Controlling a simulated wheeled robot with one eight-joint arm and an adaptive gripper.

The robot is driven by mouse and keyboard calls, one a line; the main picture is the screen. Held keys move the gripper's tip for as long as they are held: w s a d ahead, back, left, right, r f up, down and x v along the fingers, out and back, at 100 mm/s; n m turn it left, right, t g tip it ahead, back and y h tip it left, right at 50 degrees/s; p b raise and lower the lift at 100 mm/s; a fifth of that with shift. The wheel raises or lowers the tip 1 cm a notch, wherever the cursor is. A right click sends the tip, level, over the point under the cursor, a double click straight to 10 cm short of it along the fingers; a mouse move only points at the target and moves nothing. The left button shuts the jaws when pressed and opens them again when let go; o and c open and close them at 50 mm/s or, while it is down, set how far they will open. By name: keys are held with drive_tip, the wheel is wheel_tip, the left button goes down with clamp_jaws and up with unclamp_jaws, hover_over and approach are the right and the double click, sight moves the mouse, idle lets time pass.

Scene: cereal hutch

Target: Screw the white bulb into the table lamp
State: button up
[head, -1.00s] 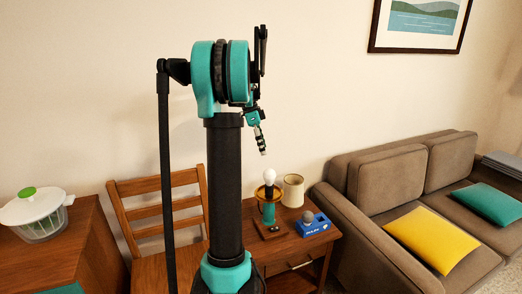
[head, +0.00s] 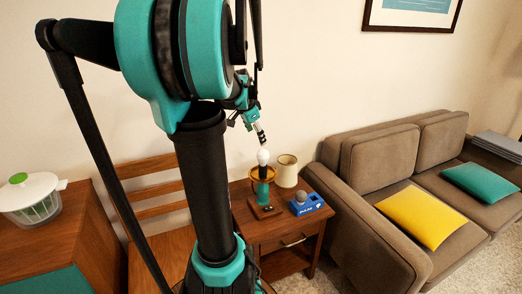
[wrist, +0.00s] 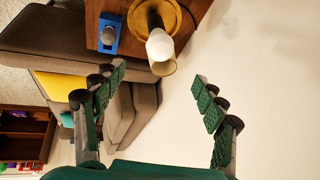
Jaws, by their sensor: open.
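The white bulb (head: 263,157) stands upright at the top of the table lamp (head: 264,190), which has a green stem, a brass-coloured ring and a square wooden base. In the wrist view the bulb (wrist: 159,45) shows over the round brass part of the lamp (wrist: 150,14). Whether the bulb is seated in the socket, I cannot tell. My gripper (head: 262,136) is just above the bulb in the head view, pointing down. In the wrist view my gripper (wrist: 162,100) has its fingers wide apart with nothing between them, and the bulb lies beyond the fingertips.
The lamp stands on a wooden side table (head: 285,228). Beside it are a beige shade (head: 287,172) and a blue box (head: 306,205) holding a grey bulb (head: 301,197). A brown sofa (head: 385,170) is at right, a wooden chair (head: 150,200) at left.

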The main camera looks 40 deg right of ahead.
sight(262, 152)
drive_tip(key=x, duration=1.5)
drive_tip(key=shift+s, duration=0.1)
drive_tip(key=shift+c, duration=0.3)
drive_tip(key=c, duration=1.2)
drive_tip(key=shift+m+g, duration=0.9)
drive_tip(key=shift+m, duration=1.1)
drive_tip(key=m+g, duration=0.1)
drive_tip(key=m, duration=0.1)
drive_tip(key=shift+f+m, duration=0.1)
drive_tip(key=shift+m, duration=0.2)
drive_tip(key=shift+m+g, duration=0.4)
drive_tip(key=shift+m, duration=0.3)
drive_tip(key=m, duration=0.2)
drive_tip(key=m+g, duration=0.1)
drive_tip(key=m, duration=0.1)
drive_tip(key=shift+a+g+y, duration=0.1)
drive_tip(key=shift+g+y, duration=0.2)
drive_tip(key=shift+y, duration=0.1)
